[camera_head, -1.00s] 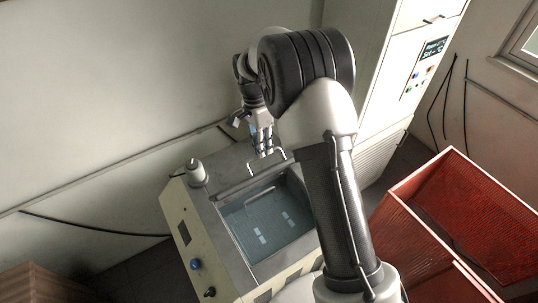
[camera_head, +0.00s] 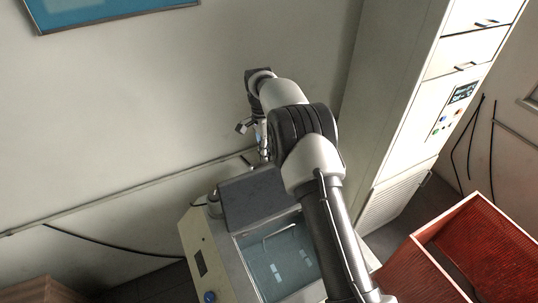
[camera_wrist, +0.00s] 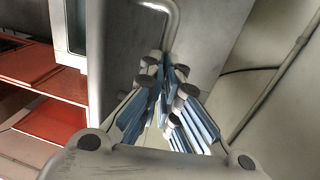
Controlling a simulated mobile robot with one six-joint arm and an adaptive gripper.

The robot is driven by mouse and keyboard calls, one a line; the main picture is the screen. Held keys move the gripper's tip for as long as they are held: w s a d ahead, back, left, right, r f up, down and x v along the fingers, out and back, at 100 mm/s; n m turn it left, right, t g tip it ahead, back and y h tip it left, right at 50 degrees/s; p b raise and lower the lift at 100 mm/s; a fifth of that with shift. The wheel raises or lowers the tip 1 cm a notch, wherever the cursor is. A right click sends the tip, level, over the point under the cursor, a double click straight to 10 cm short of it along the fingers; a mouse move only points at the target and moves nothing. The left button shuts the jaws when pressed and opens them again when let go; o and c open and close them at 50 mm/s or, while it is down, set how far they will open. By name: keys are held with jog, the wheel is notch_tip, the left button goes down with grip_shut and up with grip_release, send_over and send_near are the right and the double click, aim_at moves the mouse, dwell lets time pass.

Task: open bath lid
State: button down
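The bath (camera_head: 205,260) is a pale box with clear water in its basin. Its lid (camera_head: 260,198) stands raised along the basin's back edge, its plain dark inner face towards the head camera. In the wrist view the lid's grey outer face (camera_wrist: 122,45) carries a bent metal handle (camera_wrist: 174,22). My gripper (camera_head: 262,150) is behind the lid's top edge. In the wrist view the fingertips of my gripper (camera_wrist: 166,68) come close together around the handle's bar, which runs in between them. The fingers hide the bar's lower end.
A tall white cabinet (camera_head: 400,110) stands right of the bath, and a red crate (camera_head: 455,250) is at the lower right. The wall (camera_head: 180,100) is close behind my gripper and the lid. A small grey knob (camera_head: 213,204) sits on the bath's back left corner.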

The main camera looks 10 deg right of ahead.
jog(key=shift+s+d+f+g, duration=0.15)
jog(key=shift+s+f, duration=0.15)
jog(key=shift+f, duration=0.35)
jog(key=shift+s+a+f+g, duration=0.15)
jog(key=shift+s+f, duration=0.15)
jog(key=shift+f, duration=0.3)
jog(key=c, duration=1.8)
grip_release()
jog(key=shift+d, duration=0.1)
jog(key=shift+c, duration=0.2)
jog(key=shift+o, duration=0.9)
jog(key=shift+w+f, duration=0.1)
jog(key=shift+w, duration=0.2)
notch_tip(320, 180, up, 8)
jog(key=w, duration=0.1)
jog(key=shift+w+a, duration=0.25)
